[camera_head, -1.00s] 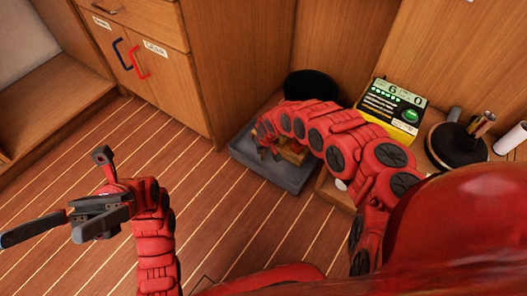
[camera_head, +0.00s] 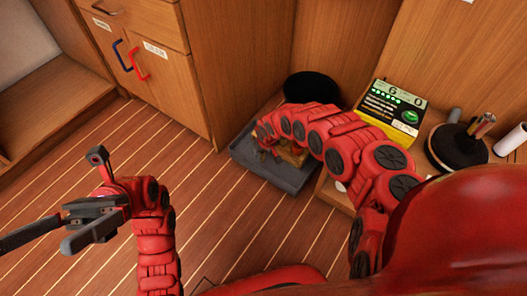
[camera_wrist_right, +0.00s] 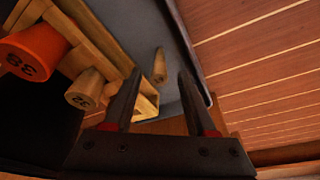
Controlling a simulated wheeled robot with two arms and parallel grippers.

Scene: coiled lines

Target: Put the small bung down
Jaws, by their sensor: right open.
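The small bung (camera_wrist_right: 159,65) is a pale tapered wooden plug on the grey tray (camera_wrist_right: 130,40), just beyond my right fingertips in the right wrist view. I cannot tell whether it stands or lies. My right gripper (camera_wrist_right: 158,78) is open, its two dark fingers either side of the line to the bung, with nothing between them. In the head view my right gripper (camera_head: 268,150) is low over the tray (camera_head: 290,180), partly hidden by its arm. My left gripper (camera_head: 50,234) is open and empty above the floor at left.
A wooden rack (camera_wrist_right: 148,104) beside the small bung holds an orange bung (camera_wrist_right: 30,52) and a wooden bung (camera_wrist_right: 85,89). A black round container (camera_head: 311,86) and a yellow-black display (camera_head: 392,108) stand behind. The plank floor (camera_head: 200,210) is clear.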

